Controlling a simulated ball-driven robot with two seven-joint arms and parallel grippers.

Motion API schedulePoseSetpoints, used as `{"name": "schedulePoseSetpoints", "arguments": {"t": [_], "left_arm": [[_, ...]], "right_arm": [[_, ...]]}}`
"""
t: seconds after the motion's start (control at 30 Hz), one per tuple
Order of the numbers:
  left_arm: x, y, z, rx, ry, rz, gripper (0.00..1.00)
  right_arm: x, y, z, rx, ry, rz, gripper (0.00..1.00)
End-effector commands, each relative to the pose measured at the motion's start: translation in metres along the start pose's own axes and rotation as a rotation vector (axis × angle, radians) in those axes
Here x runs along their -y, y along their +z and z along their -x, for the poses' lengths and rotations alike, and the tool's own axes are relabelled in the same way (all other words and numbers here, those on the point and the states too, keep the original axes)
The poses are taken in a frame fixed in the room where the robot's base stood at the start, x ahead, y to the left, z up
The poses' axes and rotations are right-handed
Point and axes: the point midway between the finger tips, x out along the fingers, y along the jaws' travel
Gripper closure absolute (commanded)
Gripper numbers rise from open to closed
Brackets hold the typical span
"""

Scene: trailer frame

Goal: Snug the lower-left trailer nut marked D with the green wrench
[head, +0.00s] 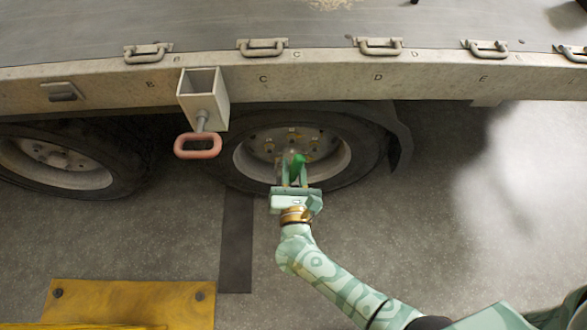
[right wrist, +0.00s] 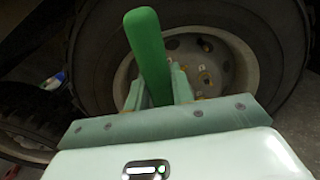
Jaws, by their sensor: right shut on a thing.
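My right gripper (head: 292,178) is shut on the green wrench (head: 298,165) in front of the trailer wheel. In the right wrist view the wrench's green handle (right wrist: 148,55) stands up, slightly tilted, between the fingers (right wrist: 158,88). The wrench's working end is hidden. The wheel hub (head: 291,150) carries several brass-coloured nuts, which also show in the right wrist view (right wrist: 203,70). The nut marked D cannot be told apart; the gripper and wrench cover the lower part of the hub. My left gripper is not in view.
The trailer bed edge (head: 330,68) with metal loops runs above the wheel. A bracket (head: 203,95) with a red ring handle (head: 198,146) hangs left of the wheel. A second wheel (head: 60,160) stands further left. A yellow plate (head: 130,300) lies lower left. The floor at right is clear.

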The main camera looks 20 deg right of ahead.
Motion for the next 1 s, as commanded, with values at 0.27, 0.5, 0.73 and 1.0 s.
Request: {"name": "schedulePoseSetpoints", "arguments": {"t": [0.27, 0.5, 0.73, 1.0], "left_arm": [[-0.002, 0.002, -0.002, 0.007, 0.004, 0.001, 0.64], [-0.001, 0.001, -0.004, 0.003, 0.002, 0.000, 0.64], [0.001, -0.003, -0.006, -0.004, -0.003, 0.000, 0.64], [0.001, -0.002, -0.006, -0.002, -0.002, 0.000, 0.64]], "right_arm": [[-0.001, 0.001, -0.005, 0.003, 0.000, -0.002, 1.00], [0.000, 0.001, -0.012, 0.003, 0.000, -0.001, 1.00], [-0.001, 0.001, -0.011, 0.003, 0.001, -0.001, 1.00], [-0.001, 0.001, -0.003, 0.003, 0.001, -0.002, 1.00]]}}
